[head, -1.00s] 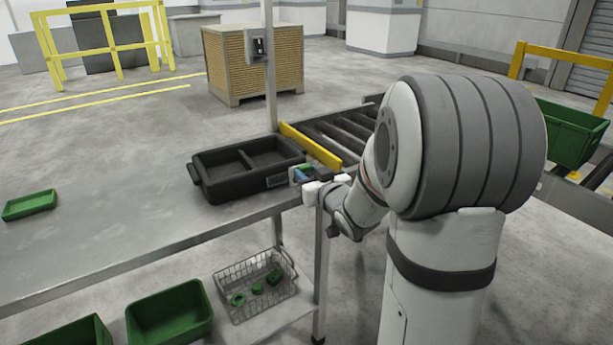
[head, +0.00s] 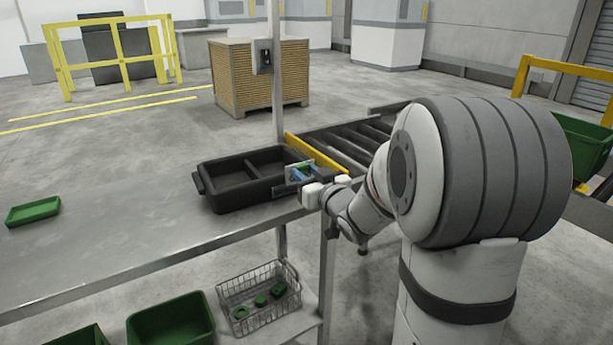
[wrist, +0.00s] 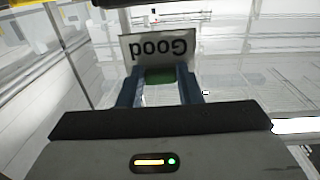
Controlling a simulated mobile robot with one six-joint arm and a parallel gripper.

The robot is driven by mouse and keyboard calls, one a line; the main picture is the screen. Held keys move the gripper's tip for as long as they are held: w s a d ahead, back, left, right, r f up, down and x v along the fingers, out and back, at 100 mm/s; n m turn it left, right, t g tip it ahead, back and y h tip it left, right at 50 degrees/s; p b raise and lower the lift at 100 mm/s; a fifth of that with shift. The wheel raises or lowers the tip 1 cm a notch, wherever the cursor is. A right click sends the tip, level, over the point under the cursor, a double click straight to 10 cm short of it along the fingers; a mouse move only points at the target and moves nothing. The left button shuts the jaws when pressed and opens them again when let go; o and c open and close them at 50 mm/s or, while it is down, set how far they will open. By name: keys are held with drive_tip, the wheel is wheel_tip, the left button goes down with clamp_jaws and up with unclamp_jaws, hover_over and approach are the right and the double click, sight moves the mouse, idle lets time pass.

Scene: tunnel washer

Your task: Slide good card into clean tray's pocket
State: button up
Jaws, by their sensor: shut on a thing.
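The black two-compartment tray (head: 232,201) sits on the steel table near its right end. Its card pocket is a grey patch on the end face close to my gripper, partly hidden now. My gripper (head: 299,174) has blue fingers, shut on the green grip of the good card (head: 306,164). In the wrist view the white card (wrist: 158,46) reads "Good" upside down and stands out beyond the fingertips (wrist: 160,80). The card is upright beside the tray's end, around rim height. I cannot tell whether it touches the pocket.
A roller conveyor (head: 345,143) with a yellow edge bar (head: 305,152) lies behind the tray. A post (head: 275,80) rises behind it. A small green tray (head: 33,212) lies at the table's left. A wire basket (head: 258,293) and green bins (head: 170,322) are below.

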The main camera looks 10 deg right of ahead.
drive_tip(key=shift+w+a+f+b, duration=0.15)
drive_tip(key=shift+w+a+f, duration=0.15)
drive_tip(key=shift+w+f, duration=0.65)
drive_tip(key=shift+w+a+f+b, duration=0.1)
drive_tip(key=shift+w+a+f, duration=0.35)
drive_tip(key=shift+w, duration=0.95)
drive_tip(key=shift+w+a+f+b, duration=0.2)
drive_tip(key=shift+w+f, duration=0.55)
drive_tip(key=shift+w, duration=0.4)
drive_tip(key=shift+f+b, duration=0.45)
drive_tip(key=shift+b, duration=0.25)
drive_tip(key=shift+f+b, duration=0.1)
drive_tip(key=shift+b, duration=0.25)
drive_tip(key=shift+f+b, duration=0.35)
drive_tip(key=shift+b, duration=0.25)
drive_tip(key=shift+f+b, duration=0.45)
drive_tip(key=shift+b, duration=0.15)
drive_tip(key=o, duration=1.1)
